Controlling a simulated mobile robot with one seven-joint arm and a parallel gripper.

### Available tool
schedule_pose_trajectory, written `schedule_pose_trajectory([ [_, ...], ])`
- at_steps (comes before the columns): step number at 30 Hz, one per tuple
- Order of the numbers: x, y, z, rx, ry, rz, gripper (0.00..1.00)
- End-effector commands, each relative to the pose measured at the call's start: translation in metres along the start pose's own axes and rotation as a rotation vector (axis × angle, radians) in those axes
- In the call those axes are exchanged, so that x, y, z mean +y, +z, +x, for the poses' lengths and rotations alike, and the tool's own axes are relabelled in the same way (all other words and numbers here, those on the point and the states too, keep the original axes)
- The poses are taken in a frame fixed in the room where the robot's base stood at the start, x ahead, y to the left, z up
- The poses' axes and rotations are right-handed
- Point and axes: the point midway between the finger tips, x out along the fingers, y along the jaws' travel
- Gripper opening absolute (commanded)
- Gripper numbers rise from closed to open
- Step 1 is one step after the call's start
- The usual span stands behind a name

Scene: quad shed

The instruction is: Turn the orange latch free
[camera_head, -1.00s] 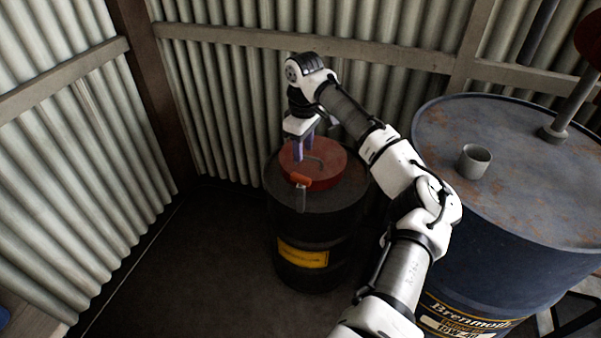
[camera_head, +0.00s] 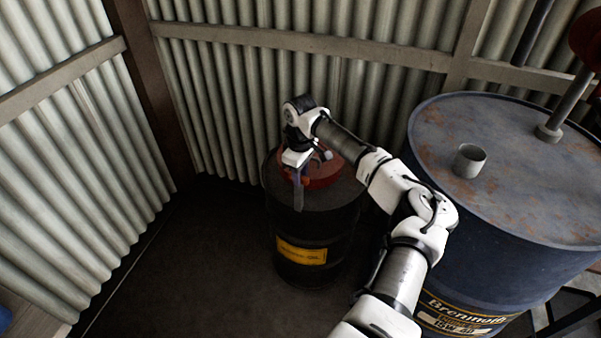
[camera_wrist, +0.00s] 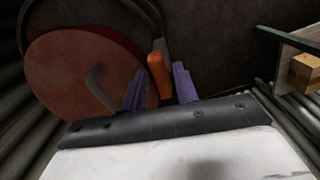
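The orange latch (camera_wrist: 159,72) shows in the wrist view beside the red round lid. It lies between the two purple fingers of my gripper (camera_wrist: 160,80). The fingers stand apart, one on each side of it; a narrow gap shows on the right, and contact on the left is unclear. In the head view my gripper (camera_head: 298,190) points down at the near edge of the dark drum (camera_head: 320,230) and hides the latch. The red lid (camera_head: 325,174) lies on the drum's top; it also fills the left of the wrist view (camera_wrist: 65,75), with a bent grey handle (camera_wrist: 101,88).
A larger blue drum (camera_head: 440,130) stands close on the right, with a metal cup (camera_head: 469,161) and an upright pipe (camera_head: 565,105) on top. Corrugated walls (camera_head: 230,100) close in behind and on the left. The floor (camera_head: 190,270) left of the dark drum is clear.

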Motion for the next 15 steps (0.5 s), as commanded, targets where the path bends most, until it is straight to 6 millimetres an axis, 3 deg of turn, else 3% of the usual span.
schedule_pose_trajectory([
  [1, 0.0000, 0.0000, -0.0002, 0.000, 0.000, 0.000, 0.23],
  [6, -0.0001, -0.0001, -0.0003, 0.000, 0.000, 0.000, 0.01],
  [15, -0.0002, -0.0007, -0.0018, 0.003, -0.005, -0.095, 0.00],
])
